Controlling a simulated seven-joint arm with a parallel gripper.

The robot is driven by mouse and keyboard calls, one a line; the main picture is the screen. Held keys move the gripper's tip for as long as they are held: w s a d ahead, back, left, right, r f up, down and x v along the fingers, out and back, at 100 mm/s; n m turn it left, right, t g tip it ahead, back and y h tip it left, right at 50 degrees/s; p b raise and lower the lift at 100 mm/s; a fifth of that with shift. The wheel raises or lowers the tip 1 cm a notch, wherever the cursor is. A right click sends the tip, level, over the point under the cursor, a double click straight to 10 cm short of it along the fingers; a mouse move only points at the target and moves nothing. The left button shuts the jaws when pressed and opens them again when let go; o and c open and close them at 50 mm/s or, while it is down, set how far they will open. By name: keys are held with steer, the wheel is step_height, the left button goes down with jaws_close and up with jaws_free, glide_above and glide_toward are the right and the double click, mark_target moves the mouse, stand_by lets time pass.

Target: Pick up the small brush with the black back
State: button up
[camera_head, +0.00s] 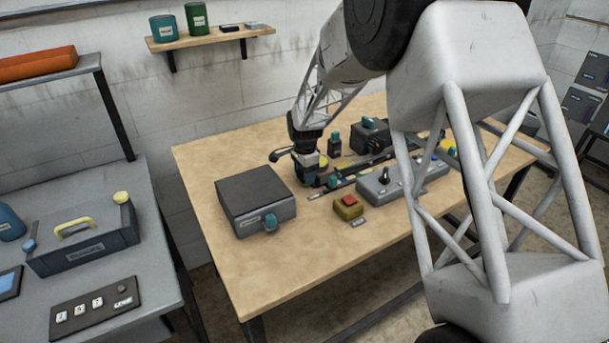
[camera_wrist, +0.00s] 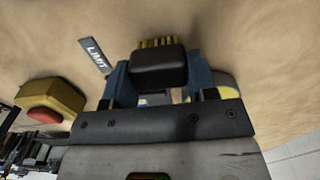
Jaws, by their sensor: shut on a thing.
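The small brush (camera_wrist: 158,66) has a black back and yellow bristles. In the wrist view it sits between the two blue fingers of my gripper (camera_wrist: 157,80), which are shut on its sides. The bristles point away from the palm. In the head view my gripper (camera_head: 307,172) is over the middle of the wooden table, right of the grey box. The brush is not clear there. I cannot tell whether it touches the table.
On the table (camera_head: 215,160) are a grey box (camera_head: 255,200) with a teal knob, a yellow box with a red button (camera_head: 348,207) and a grey control panel (camera_head: 395,182). A LIMIT label (camera_wrist: 95,56) lies near the brush. The table's front left is clear.

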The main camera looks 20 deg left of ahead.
step_height(320, 180, up, 3)
steer(key=shift+f, duration=0.15)
steer(key=shift+s+d+r, duration=0.15)
steer(key=shift+s+r, duration=0.05)
steer(key=shift+s, duration=0.05)
steer(key=s+d, duration=0.2)
steer(key=s, duration=0.2)
steer(key=s+d+r, duration=0.1)
steer(key=s+d, duration=0.1)
steer(key=s, duration=0.3)
steer(key=s+d, duration=0.3)
steer(key=s, duration=0.1)
steer(key=shift+s+d+r, duration=0.1)
steer(key=shift+s+r, duration=0.1)
steer(key=shift+s, duration=0.15)
steer(key=o, duration=0.4)
steer(key=shift+c, duration=1.2)
